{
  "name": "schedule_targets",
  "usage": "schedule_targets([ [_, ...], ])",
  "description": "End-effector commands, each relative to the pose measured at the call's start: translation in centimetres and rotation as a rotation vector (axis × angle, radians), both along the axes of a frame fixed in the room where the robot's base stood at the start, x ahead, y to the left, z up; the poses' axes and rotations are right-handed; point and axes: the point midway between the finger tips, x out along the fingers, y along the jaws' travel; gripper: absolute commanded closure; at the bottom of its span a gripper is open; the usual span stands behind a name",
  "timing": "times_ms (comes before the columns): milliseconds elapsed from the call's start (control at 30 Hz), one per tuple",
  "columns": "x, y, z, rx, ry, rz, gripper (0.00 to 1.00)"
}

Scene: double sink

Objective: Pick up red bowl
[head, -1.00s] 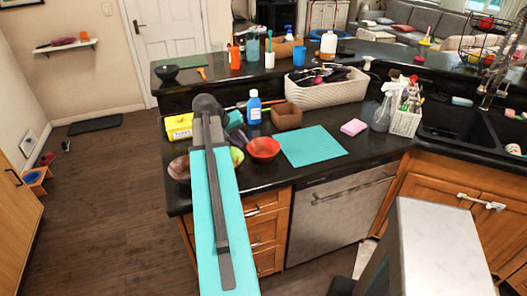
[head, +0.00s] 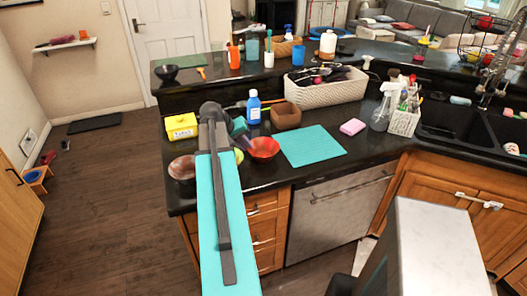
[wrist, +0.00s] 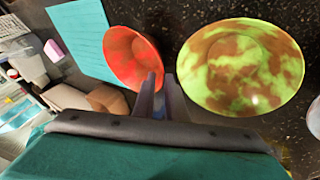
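The red bowl (head: 263,147) sits on the dark counter, left of the teal mat. In the wrist view the red bowl (wrist: 128,52) is at upper left, upright and empty. My gripper (wrist: 160,78) is open, with a narrow gap between its fingers. Its fingertips appear at the bowl's near right rim, and the left finger overlaps the bowl in the picture. I cannot tell whether they touch it. In the head view my arm hides the fingers.
A green-brown mottled bowl (wrist: 240,66) lies close to the right of the fingers in the wrist view. A brownish bowl (head: 182,168) sits at the counter's left edge. The teal mat (head: 312,146), brown box (head: 286,116) and blue bottle (head: 254,110) are nearby.

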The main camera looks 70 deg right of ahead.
Motion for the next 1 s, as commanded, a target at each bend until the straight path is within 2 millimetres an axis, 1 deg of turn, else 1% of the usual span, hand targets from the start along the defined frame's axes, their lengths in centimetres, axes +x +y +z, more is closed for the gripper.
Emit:
schedule_targets([
  [300,-0.5,-1.4,-2.2,0.001,0.001,0.001,0.88],
  [467,-0.7,-1.8,-2.9,0.000,0.001,0.002,0.88],
  [1000,-0.6,-1.9,-3.1,0.000,0.000,0.002,0.88],
])
